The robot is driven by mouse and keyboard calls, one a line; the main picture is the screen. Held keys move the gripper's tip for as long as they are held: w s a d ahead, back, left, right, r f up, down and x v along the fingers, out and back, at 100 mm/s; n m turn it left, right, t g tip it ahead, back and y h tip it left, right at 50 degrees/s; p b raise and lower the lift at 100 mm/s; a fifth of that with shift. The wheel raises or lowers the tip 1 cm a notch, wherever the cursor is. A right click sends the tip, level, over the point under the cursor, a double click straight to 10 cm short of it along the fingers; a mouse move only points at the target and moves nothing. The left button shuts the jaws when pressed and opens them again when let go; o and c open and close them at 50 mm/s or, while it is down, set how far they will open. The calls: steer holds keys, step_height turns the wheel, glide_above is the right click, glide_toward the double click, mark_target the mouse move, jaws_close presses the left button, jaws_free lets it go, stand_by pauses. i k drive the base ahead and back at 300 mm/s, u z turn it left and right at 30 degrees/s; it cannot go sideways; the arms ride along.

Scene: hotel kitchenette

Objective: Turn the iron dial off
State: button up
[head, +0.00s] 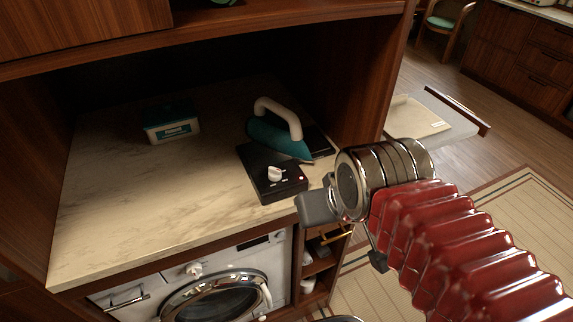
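A teal iron (275,137) with a white handle rests tilted on a black base (262,190) on the marble counter. A white dial (275,173) sits on the front part of the base, with small white marks beside it. The dial's exact setting is too small to read. My gripper (320,206) is to the right of and slightly nearer than the base, beside the counter's front edge, and apart from the dial. It is seen from behind and the side, so its fingers are mostly hidden. Nothing is seen held in it.
A teal and white box (171,124) stands at the back left of the counter (130,210). Wooden cabinet walls and an overhead shelf enclose the counter. A washing machine (215,290) is below. An open drawer (455,125) juts out at the right.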

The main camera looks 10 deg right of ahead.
mark_target(275, 174)
steer(key=z, duration=0.05)
steer(key=k, duration=1.2)
steer(key=u, duration=0.85)
steer(key=i, duration=1)
steer(key=u, duration=0.05)
